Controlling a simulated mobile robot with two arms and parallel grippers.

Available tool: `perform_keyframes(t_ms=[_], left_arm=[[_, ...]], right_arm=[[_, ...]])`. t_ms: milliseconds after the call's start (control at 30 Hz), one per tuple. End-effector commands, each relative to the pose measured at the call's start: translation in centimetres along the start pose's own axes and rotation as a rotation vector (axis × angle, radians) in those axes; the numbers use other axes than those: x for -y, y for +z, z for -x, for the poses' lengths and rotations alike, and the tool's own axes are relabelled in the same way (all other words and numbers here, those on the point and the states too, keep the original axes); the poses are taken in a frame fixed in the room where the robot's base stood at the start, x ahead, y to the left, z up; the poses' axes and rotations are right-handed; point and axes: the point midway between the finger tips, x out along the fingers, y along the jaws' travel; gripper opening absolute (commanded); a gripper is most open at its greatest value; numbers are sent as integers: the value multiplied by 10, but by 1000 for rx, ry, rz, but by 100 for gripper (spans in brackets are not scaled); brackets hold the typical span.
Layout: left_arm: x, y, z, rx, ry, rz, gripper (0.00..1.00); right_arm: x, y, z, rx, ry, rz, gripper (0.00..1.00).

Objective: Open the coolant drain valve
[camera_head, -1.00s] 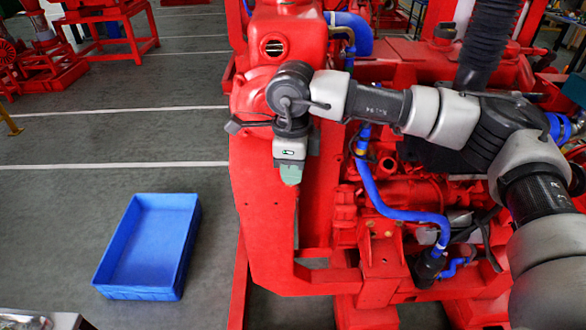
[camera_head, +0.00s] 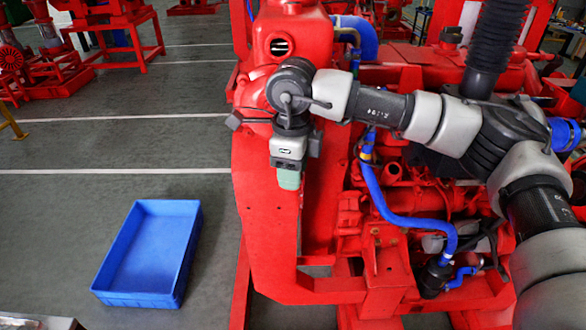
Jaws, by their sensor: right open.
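The red diesel pumpset (camera_head: 262,235) fills the middle and right of the head view. My right arm reaches across it from the right edge. My right gripper (camera_head: 288,178) points down in front of the red frame, its greenish tip beside the red upright below the round housing. It is open, and I see nothing held in it. I cannot make out the coolant drain valve for certain; the wrist and gripper cover part of the housing. A blue hose (camera_head: 385,203) runs down to a black fitting (camera_head: 433,277) at the lower right. My left gripper is not in view.
A blue open bin (camera_head: 150,297) stands on the grey floor (camera_head: 60,230) left of the pumpset and looks empty. Floor around it is clear. Other red machines (camera_head: 125,30) stand at the upper left.

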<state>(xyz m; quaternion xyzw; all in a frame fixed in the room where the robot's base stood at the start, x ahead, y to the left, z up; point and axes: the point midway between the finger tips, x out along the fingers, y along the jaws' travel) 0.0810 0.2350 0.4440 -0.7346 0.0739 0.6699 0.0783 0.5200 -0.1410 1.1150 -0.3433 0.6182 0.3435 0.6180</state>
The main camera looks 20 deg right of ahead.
Motion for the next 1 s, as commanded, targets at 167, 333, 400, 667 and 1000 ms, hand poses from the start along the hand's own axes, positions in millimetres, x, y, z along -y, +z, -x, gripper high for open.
perform_keyframes(t_ms=[167,333,400,667,1000], left_arm=[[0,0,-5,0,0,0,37],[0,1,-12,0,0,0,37],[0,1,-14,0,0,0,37],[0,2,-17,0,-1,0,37],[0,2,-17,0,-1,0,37]], right_arm=[[0,1,17,4,-3,0,42],[0,1,51,5,-4,0,42],[0,1,66,4,-3,0,42],[0,1,102,1,-1,1,42],[0,0,108,1,0,1,42]])
